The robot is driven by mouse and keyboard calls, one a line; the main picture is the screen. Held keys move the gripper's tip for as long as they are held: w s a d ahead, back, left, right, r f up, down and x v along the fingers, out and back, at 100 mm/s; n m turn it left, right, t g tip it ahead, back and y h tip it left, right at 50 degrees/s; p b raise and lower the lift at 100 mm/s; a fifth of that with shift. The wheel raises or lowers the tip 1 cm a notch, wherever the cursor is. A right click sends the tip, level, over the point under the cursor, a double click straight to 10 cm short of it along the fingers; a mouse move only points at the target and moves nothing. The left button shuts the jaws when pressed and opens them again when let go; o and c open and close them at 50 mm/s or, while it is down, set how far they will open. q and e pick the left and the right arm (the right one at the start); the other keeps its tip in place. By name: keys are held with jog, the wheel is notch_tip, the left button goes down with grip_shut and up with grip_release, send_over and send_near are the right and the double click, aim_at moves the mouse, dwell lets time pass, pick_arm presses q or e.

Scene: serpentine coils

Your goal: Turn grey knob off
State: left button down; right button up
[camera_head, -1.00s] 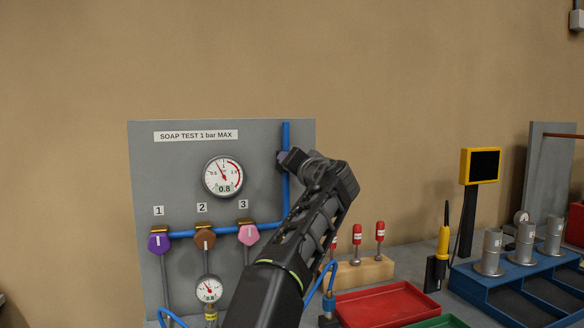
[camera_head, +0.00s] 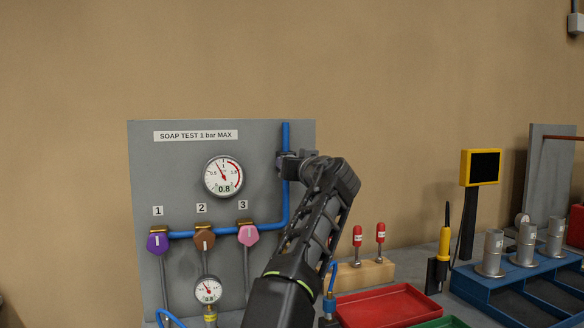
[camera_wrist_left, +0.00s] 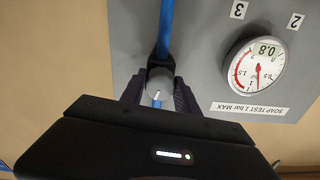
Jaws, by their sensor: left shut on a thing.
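My left gripper (camera_head: 284,165) reaches up to the grey panel (camera_head: 262,140) and is at the blue pipe's upright run (camera_head: 286,200). In the left wrist view its dark fingers (camera_wrist_left: 159,80) are closed around a dark grey part on the pipe, which I take as the grey knob (camera_wrist_left: 160,64). A small white mark with a blue part shows between the fingers. Most of the knob is hidden by the gripper, and I cannot read its angle well. My right gripper is not in view.
Purple (camera_head: 158,242), brown (camera_head: 204,238) and pink (camera_head: 248,235) knobs sit lower on the panel. The large gauge (camera_head: 224,176) reads 0.8. A red tray (camera_head: 385,306), wooden block (camera_head: 362,276) and blue rack (camera_head: 515,290) stand at right.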

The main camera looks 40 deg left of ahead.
pick_arm(q)
jog(key=n, duration=0.3)
jog(key=c, duration=0.8)
grip_release()
jog(key=shift+d+f+b, duration=0.15)
jog(key=shift+b, duration=0.3)
jog(key=b+v, duration=0.5)
jog(key=v, duration=0.2)
jog(key=shift+s+d, duration=0.2)
jog(key=shift+s, duration=0.05)
